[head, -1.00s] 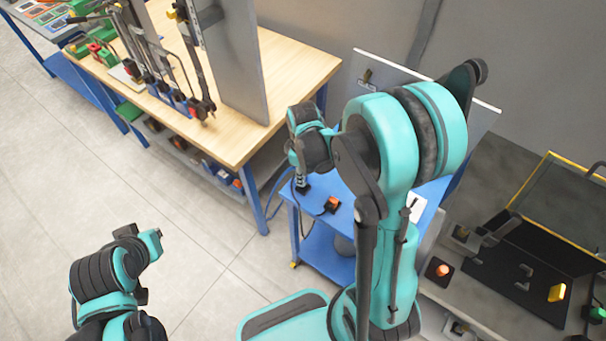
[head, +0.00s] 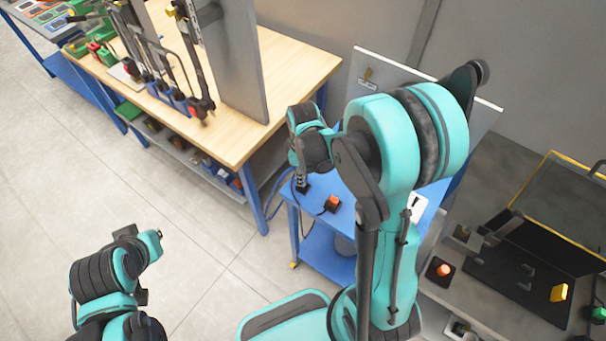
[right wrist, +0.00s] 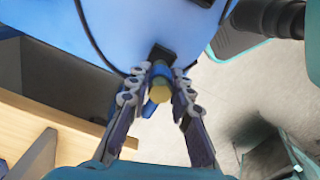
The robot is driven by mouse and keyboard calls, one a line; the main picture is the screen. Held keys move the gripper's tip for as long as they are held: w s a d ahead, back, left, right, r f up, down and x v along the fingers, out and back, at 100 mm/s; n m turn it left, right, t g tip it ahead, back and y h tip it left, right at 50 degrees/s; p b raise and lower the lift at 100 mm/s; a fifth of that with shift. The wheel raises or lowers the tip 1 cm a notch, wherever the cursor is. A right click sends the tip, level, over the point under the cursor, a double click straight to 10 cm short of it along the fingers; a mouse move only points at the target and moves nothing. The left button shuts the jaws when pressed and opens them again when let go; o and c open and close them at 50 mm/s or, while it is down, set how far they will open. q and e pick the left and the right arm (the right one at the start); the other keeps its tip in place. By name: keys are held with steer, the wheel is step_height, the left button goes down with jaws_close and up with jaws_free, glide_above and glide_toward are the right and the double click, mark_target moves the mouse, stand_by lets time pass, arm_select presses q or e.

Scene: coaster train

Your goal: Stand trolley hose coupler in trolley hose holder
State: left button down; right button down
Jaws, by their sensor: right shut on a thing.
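My right gripper (head: 301,184) is over the near left part of the blue trolley top (head: 343,190), pointing down. In the right wrist view its fingers (right wrist: 158,84) are closed around a short cylinder with a brass-yellow end (right wrist: 159,92), which I take to be the hose coupler. A dark block (right wrist: 161,55) on the blue surface lies just beyond the fingertips, perhaps the holder. I cannot tell whether the coupler touches it. The fingers hide part of the coupler. My left arm's end (head: 150,245) is over the floor at lower left; its fingers are unclear.
A black box with an orange top (head: 332,203) sits on the trolley right of the gripper. A wooden workbench (head: 285,70) with tools and a grey panel (head: 233,65) stands behind left. A grey bench with an open case (head: 515,270) is at right. The floor at left is clear.

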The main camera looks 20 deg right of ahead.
steer(key=shift+f+b, duration=1.2)
steer(key=shift+f, duration=0.15)
steer(key=c, duration=1.3)
jaws_free()
steer(key=shift+r, duration=0.1)
step_height(320, 180, up, 12)
steer(key=shift+f, duration=0.1)
steer(key=shift+s, duration=0.1)
